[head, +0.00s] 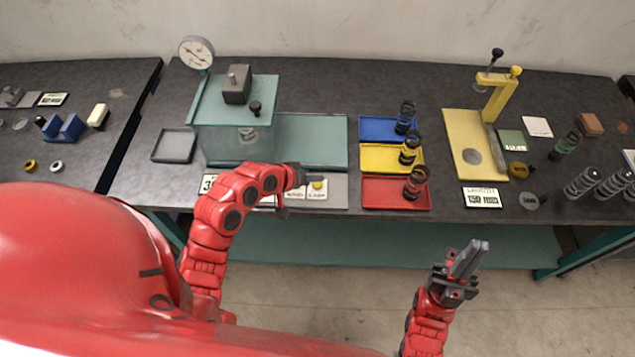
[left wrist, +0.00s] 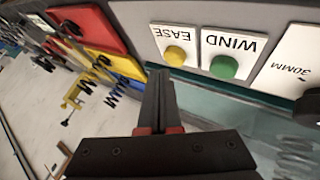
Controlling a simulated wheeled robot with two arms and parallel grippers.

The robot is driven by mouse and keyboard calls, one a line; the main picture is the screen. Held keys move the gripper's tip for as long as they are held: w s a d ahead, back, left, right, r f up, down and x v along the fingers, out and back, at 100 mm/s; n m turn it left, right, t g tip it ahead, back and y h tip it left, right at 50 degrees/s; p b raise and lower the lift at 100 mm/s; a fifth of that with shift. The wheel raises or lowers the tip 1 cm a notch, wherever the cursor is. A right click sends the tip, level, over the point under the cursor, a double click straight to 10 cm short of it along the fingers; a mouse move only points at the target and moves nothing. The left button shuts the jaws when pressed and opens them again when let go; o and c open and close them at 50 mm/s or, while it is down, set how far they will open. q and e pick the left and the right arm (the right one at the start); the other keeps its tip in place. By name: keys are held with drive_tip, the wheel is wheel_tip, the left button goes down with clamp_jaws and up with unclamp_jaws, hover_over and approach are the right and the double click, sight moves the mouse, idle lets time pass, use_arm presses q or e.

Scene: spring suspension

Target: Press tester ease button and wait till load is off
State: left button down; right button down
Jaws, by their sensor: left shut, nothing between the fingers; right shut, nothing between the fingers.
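The spring tester (head: 235,100) is a teal machine with a round dial gauge (head: 196,52) at its upper left. Its yellow ease button (head: 318,185) sits on a white label on the grey front panel; it also shows in the left wrist view (left wrist: 175,56), beside the green wind button (left wrist: 223,67). My left gripper (head: 299,174) is shut and empty, its tips just left of the ease button in the head view. In the left wrist view its fingers (left wrist: 159,82) appear below and left of the button; I cannot tell any contact. My right gripper (head: 470,258) is shut and empty before the bench.
Blue, yellow and red trays (head: 385,192), each with a dark spring, stand right of the tester. A yellow stand (head: 462,140) is further right, with loose springs (head: 583,184) beyond. A grey tray (head: 174,146) lies left. The floor before the bench is clear.

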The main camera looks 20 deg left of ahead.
use_arm(q)
drive_tip(key=shift+f, duration=0.1)
idle(0.7)
drive_tip(key=shift+f, duration=0.35)
